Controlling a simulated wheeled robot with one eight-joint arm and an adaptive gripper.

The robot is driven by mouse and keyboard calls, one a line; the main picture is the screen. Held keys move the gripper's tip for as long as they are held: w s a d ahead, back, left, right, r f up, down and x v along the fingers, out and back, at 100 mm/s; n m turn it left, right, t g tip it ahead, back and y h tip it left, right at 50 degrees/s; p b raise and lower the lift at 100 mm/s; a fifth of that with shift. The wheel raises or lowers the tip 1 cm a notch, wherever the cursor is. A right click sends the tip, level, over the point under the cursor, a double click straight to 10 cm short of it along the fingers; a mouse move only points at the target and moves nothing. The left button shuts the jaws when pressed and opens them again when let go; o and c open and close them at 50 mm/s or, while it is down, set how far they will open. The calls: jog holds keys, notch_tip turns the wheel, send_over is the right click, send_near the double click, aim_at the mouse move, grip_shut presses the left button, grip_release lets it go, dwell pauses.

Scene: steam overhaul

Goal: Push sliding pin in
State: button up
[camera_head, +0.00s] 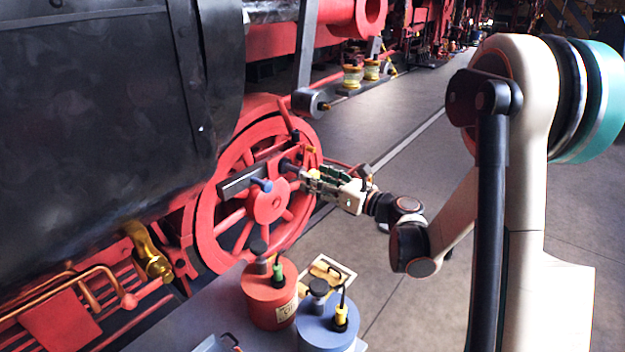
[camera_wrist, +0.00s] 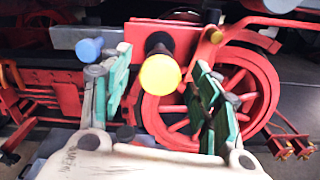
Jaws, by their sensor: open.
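A pin with a round yellow end (camera_wrist: 160,72) and a black shaft stands out from the red and grey rod work, pointing toward the wrist camera. Its dark shaft also shows in the head view (camera_head: 288,165). A blue-ended pin (camera_wrist: 90,48) sits to its left on the grey bar; it also shows in the head view (camera_head: 262,184). My gripper (camera_head: 308,181) faces the red spoked wheel (camera_head: 207,222) from the right. In the wrist view, its green-padded fingers (camera_wrist: 160,80) are open, on either side of the yellow end. Whether they touch it, I cannot tell.
A red can (camera_head: 268,307) and a blue can (camera_head: 326,335) stand on the grey bench (camera_head: 185,322) below my gripper. The black boiler side (camera_head: 100,110) is at the left. A hanging grey rod (camera_head: 306,50) is above the wheel. The floor at the right is open.

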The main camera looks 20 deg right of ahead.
aim_at(297, 168)
jog(key=shift+x, duration=1)
grip_shut()
jog(key=shift+b+x, duration=0.5)
jog(key=shift+x, duration=2.2)
grip_release()
